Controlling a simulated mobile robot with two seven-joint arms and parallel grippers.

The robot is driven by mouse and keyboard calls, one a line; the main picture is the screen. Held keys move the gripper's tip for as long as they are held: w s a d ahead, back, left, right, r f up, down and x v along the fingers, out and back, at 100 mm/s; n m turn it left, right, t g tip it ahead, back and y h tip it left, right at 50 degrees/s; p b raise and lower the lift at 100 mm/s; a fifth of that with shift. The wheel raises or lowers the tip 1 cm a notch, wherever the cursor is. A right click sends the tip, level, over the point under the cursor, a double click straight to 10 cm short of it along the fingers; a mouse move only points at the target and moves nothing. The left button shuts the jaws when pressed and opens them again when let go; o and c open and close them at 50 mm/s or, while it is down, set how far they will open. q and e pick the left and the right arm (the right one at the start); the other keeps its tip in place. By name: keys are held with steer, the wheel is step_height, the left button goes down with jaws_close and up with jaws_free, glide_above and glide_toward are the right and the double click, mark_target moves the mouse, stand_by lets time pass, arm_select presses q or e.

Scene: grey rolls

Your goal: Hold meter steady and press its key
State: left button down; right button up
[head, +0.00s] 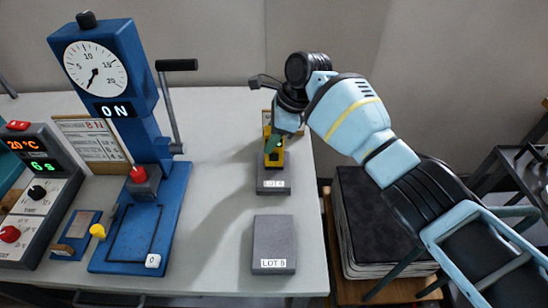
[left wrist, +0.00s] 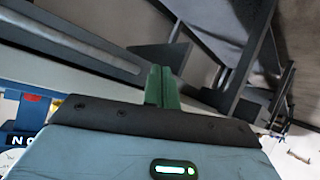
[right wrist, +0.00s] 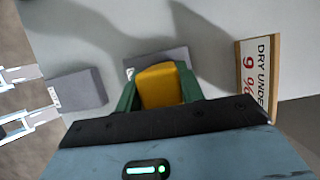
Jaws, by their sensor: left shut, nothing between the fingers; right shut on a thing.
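A yellow meter (head: 275,158) stands over the far grey labelled block (head: 272,182) on the table. It also shows in the right wrist view (right wrist: 160,86). My right gripper (head: 272,142) is shut on the meter, with green fingers on both its sides. I cannot tell whether the meter touches the block. Its key is not visible in these frames. My left gripper (left wrist: 163,86) shows only in the left wrist view, with its green fingers together and nothing between them.
A blue press (head: 150,190) with a dial, a lever and an ON display stands to the left. A timer box (head: 38,190) is at far left. A sign (right wrist: 257,80) stands near the meter.

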arm_select(q)
steer(key=w+a+r+n+t+y, duration=0.1)
steer(key=w+a+r+n+t, duration=0.2)
steer(key=r, duration=0.4)
steer(key=w+a+r+n+t+y, duration=0.1)
steer(key=w+r+n+t+y, duration=0.1)
steer(key=w+r+n, duration=0.3)
steer(key=w+d+r+n+t, duration=0.35)
steer(key=w+d+r, duration=0.3)
steer(key=r, duration=0.25)
steer(key=w+d+f+m+g+h, duration=0.1)
steer(key=w+d+m+h, duration=0.45)
steer(key=d, duration=0.55)
steer(key=w+d+f+m+g+h, duration=0.15)
steer(key=w+d+m+h, duration=0.35)
steer(key=d, duration=0.6)
steer(key=d+f+m+g+h, duration=0.1)
steer(key=d+m+g+h, duration=0.1)
steer(key=d, duration=0.5)
steer(key=s+d+f+m+g+h, duration=0.1)
steer(key=d+m+g+h, duration=0.1)
steer(key=d+m, duration=0.3)
steer(key=s+d+f+m+g+h, duration=0.1)
steer(key=d+m, duration=0.3)
steer(key=d, duration=0.4)
steer(key=shift+s+d+f+g+h, duration=0.2)
steer(key=shift+d+g+h, duration=0.2)
steer(key=shift+g+h, duration=0.35)
steer(key=shift+r, duration=0.1)
steer(key=shift+w, duration=0.15)
